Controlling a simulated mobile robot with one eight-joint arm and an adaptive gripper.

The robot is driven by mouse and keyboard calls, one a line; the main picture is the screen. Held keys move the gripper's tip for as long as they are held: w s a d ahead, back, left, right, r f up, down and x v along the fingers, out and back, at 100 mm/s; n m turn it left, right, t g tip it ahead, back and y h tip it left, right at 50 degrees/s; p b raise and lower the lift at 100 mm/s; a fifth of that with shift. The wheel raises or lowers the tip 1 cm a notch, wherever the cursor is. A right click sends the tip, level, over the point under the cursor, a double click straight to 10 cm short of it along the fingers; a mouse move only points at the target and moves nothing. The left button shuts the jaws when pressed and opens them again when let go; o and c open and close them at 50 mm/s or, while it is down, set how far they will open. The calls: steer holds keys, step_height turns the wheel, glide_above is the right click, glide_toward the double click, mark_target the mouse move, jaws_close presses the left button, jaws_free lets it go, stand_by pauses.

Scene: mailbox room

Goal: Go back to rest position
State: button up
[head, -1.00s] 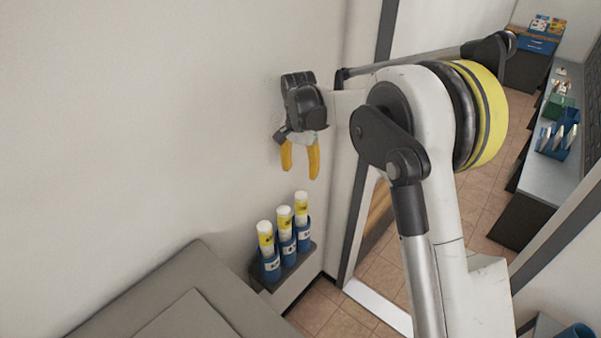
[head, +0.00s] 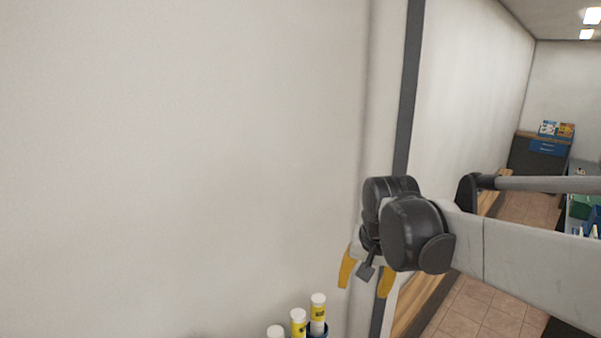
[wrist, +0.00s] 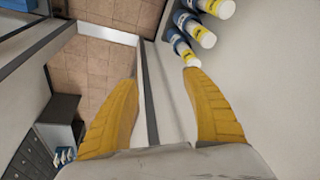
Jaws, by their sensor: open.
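My gripper (head: 366,272) is in the lower middle of the head view, in front of the wall corner by the doorway. Its two yellow fingers point down and are spread apart with nothing between them. Part of the finger bases is hidden by the wrist joints in the head view.
Three white and yellow tubes (head: 298,322) stand at the bottom edge of the head view, below and left of my gripper. They also show in the wrist view (wrist: 202,36). A doorway with tiled floor (head: 484,309) opens at right. The wall at left is bare.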

steer(key=s+d+f+n+t+b, duration=0.1)
steer(key=s+d+f+b, duration=0.1)
steer(key=s, duration=0.7)
steer(key=s+d+f+n+t+b, duration=0.2)
steer(key=s+d+f+b, duration=0.1)
steer(key=s+f, duration=0.4)
steer(key=shift+s+d+f+b, duration=0.35)
steer(key=shift+s+b, duration=0.2)
steer(key=shift+s, duration=0.5)
